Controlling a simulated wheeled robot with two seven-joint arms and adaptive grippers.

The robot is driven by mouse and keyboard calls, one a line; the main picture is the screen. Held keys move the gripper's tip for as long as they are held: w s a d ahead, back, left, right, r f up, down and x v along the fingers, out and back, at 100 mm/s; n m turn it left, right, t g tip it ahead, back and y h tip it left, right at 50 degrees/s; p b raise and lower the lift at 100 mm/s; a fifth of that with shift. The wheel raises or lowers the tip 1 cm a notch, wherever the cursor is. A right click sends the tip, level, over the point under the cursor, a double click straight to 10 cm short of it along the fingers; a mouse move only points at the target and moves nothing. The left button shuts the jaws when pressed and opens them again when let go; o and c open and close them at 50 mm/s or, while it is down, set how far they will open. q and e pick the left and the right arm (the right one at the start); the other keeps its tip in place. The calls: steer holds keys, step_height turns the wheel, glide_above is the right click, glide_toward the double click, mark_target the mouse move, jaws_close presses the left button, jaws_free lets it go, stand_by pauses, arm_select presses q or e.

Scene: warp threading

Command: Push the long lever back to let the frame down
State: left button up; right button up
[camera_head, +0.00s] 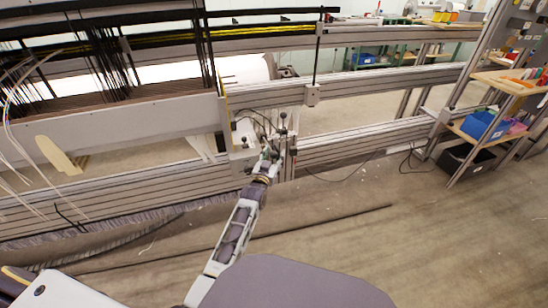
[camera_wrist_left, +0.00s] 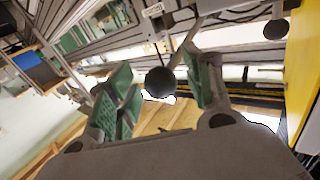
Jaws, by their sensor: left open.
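My left gripper (camera_head: 267,160) is at the lever block on the loom's middle post. In the left wrist view its green-padded fingers (camera_wrist_left: 163,88) are spread apart. A round black lever knob (camera_wrist_left: 160,82) shows between them, with a gap on both sides. I cannot tell whether it touches anything. A second black knob (camera_wrist_left: 276,29) is at the upper right of that view. In the head view a black knob (camera_head: 283,115) stands just above the gripper. Which lever is the long one is unclear. The frame with dark warp threads (camera_head: 110,60) is at the upper left. My right gripper is not in view.
Grey loom rails (camera_head: 120,192) run across behind my arm. A yellow panel (camera_wrist_left: 302,70) is close on the right in the wrist view. A shelf rack with a blue bin (camera_head: 484,126) stands at the right. The floor (camera_head: 400,220) in front is mostly clear.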

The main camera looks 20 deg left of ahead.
arm_select(q)
steer(key=shift+w, duration=0.3)
steer(key=shift+c, duration=0.4)
jaws_close()
